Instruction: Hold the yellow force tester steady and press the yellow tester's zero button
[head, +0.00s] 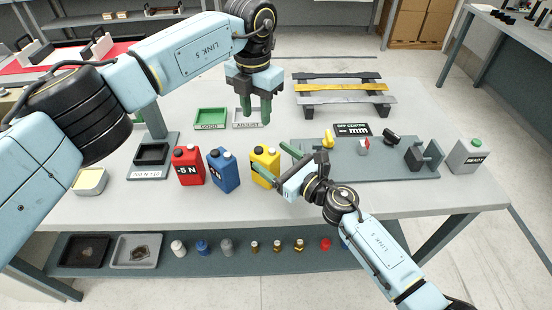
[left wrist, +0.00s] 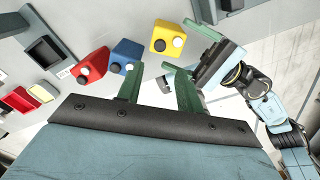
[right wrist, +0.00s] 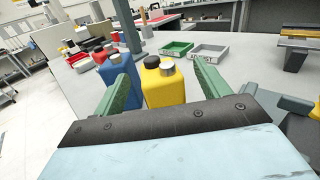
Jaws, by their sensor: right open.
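The yellow force tester (head: 265,168) stands upright on the table, right of the blue one. In the right wrist view the yellow tester (right wrist: 165,88) shows a dark round part and a silver round part on top; I cannot tell which is the zero button. My right gripper (head: 267,163) is open, with a finger on each side of the yellow tester; in the right wrist view (right wrist: 160,80) contact is not clear.
A blue tester (head: 223,170) and a red tester (head: 188,166) stand close to the left. A green GOOD tray (head: 210,119) lies behind them.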

